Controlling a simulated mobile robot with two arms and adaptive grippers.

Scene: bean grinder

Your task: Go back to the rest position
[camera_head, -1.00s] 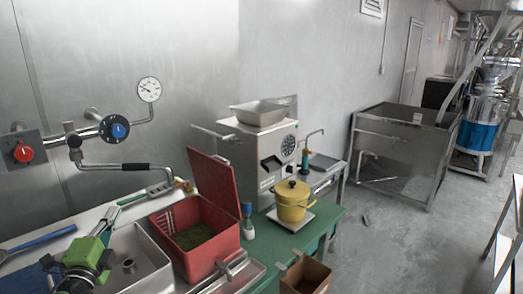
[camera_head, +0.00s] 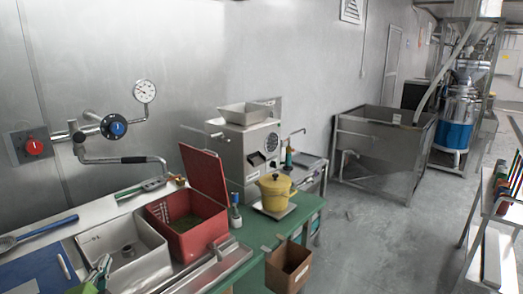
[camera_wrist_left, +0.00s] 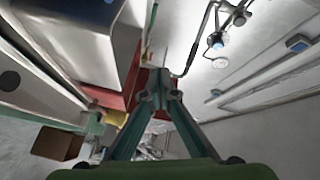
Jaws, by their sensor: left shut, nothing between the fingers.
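My left gripper (camera_head: 102,266) shows at the bottom left of the head view, partly cut off by the lower edge. It is near the front of the metal sink (camera_head: 128,250). In the left wrist view its two green fingers meet at the tips (camera_wrist_left: 157,85), shut and empty. The red box (camera_head: 190,236) with its lid up stands to the right of the sink, with green stuff inside. My right gripper is not in view.
A yellow pot (camera_head: 275,192) stands on the green table (camera_head: 250,238), in front of the grinder (camera_head: 242,150). A cardboard box (camera_head: 288,266) is below the table edge. A blue board (camera_head: 38,274) lies at the left.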

